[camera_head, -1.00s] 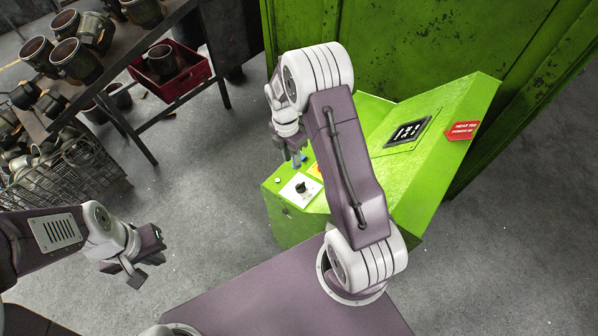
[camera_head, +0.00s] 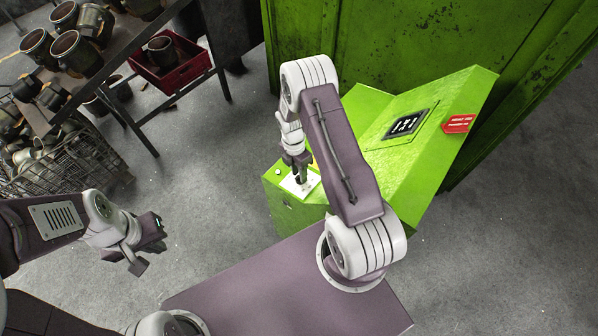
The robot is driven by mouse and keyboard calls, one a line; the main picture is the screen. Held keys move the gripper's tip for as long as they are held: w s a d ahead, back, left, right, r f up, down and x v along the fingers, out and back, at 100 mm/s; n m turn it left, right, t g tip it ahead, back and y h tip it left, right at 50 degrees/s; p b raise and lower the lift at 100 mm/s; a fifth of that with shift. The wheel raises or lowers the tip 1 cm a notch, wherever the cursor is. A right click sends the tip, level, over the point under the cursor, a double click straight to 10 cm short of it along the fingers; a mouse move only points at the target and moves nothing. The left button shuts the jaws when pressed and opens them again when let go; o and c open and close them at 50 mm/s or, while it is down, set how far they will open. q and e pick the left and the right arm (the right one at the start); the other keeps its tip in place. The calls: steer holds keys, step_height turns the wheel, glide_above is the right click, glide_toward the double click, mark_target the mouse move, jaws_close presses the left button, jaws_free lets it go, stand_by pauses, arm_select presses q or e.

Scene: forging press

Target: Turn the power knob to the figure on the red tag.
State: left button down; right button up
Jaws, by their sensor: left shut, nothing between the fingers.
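The power knob sits on a white plate (camera_head: 313,186) on the low front ledge of the green control console (camera_head: 420,170). My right gripper (camera_head: 300,183) points down at the plate and hides the knob. I cannot tell whether its fingers touch the knob or how far apart they are. The red tag (camera_head: 458,124) hangs at the console's right edge, its lettering too small to read surely. A dark display (camera_head: 406,124) on the sloped panel shows white digits. My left gripper (camera_head: 139,265) is shut and empty, over the floor at lower left, away from the console.
A dark table (camera_head: 120,75) with several metal cups stands at upper left. A red crate (camera_head: 172,75) holding a cup is on its lower shelf. A wire basket (camera_head: 75,170) with more parts is at left. Grey floor lies clear between these and the console. A green press wall rises behind.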

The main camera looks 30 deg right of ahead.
steer(key=shift+c, duration=0.3)
jaws_close()
steer(key=shift+m, duration=0.4)
steer(key=m, duration=0.7)
steer(key=shift+b, duration=0.4)
steer(key=m, duration=0.4)
steer(key=shift+m+t+b, duration=0.3)
steer(key=shift+m+b, duration=0.2)
steer(key=shift+m, duration=1.4)
steer(key=shift+r, duration=0.1)
